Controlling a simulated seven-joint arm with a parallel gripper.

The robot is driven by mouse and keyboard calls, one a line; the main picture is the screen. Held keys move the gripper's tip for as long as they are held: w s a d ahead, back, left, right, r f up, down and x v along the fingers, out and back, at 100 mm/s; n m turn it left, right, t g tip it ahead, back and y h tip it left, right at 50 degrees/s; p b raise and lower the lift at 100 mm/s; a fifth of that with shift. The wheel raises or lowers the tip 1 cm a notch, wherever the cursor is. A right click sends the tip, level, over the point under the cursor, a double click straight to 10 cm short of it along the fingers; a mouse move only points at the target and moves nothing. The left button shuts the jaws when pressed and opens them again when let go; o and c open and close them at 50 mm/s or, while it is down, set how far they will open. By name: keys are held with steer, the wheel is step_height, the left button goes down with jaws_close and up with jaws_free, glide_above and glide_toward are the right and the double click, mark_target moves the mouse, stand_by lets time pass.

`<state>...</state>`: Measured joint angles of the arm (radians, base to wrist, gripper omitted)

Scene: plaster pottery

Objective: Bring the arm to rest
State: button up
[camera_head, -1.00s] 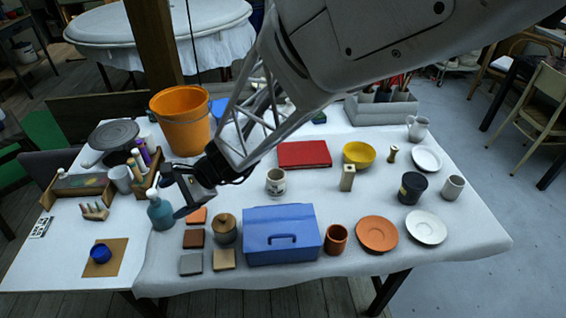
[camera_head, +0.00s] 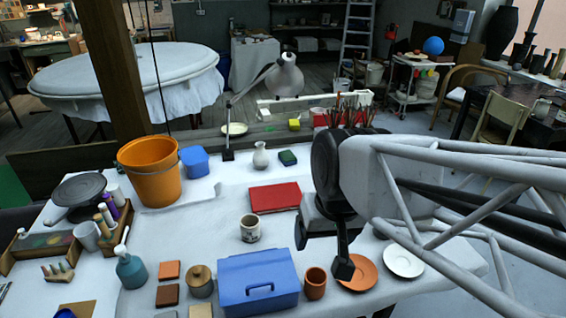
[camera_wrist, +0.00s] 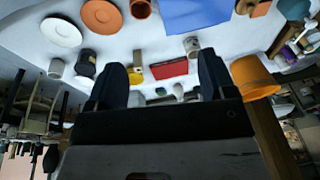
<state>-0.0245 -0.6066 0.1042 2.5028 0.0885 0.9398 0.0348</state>
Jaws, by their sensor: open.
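My gripper (camera_head: 328,255) hangs at the right of the table in the head view, dark and pointing down. It looks to be above or in front of the orange saucer (camera_head: 356,274); the height is hard to tell. In the wrist view my gripper (camera_wrist: 163,72) shows two dark fingers spread apart with nothing held between them. That view is upside down, with the table (camera_wrist: 110,42) beyond the fingertips. My arm comes in from the right edge of the head view and hides part of the table's right side.
The blue toolbox (camera_head: 258,283), terracotta cup (camera_head: 315,283) and white saucer (camera_head: 403,262) stand near the gripper. A red book (camera_head: 275,197), patterned mug (camera_head: 250,229), orange bucket (camera_head: 150,172) and teal bottle (camera_head: 130,270) are further left. A desk lamp (camera_head: 284,78) rises behind.

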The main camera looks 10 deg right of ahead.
steer(key=shift+s+d+r+h, duration=0.15)
steer(key=shift+s+d+h, duration=0.1)
steer(key=shift+s+d, duration=0.25)
steer(key=shift+s+d+r+h, duration=0.15)
steer(key=shift+s+d+h, duration=0.1)
steer(key=shift+d, duration=0.45)
